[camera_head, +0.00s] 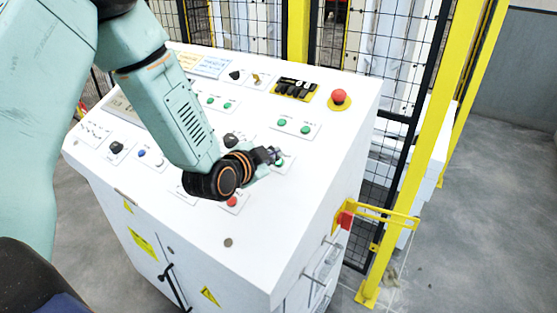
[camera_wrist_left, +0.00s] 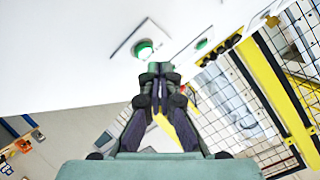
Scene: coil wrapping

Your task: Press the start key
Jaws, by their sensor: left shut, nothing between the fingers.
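The white control console (camera_head: 262,215) carries several small buttons, knobs and labels on its sloped top. My left gripper (camera_head: 276,155) is shut and empty, low over the console's right-centre, beside a green button (camera_head: 279,163) that it partly hides. In the left wrist view the shut fingertips (camera_wrist_left: 160,68) are just below a lit green button (camera_wrist_left: 144,49) on a white plate. I cannot tell whether they touch it. Which key is the start key cannot be read. My right gripper is not in view.
A red emergency stop (camera_head: 339,97) on a yellow base sits at the console's upper right. A red button (camera_head: 232,201) lies below my left wrist. A black mesh fence with yellow posts (camera_head: 423,150) stands behind and right. Grey floor is clear at far right.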

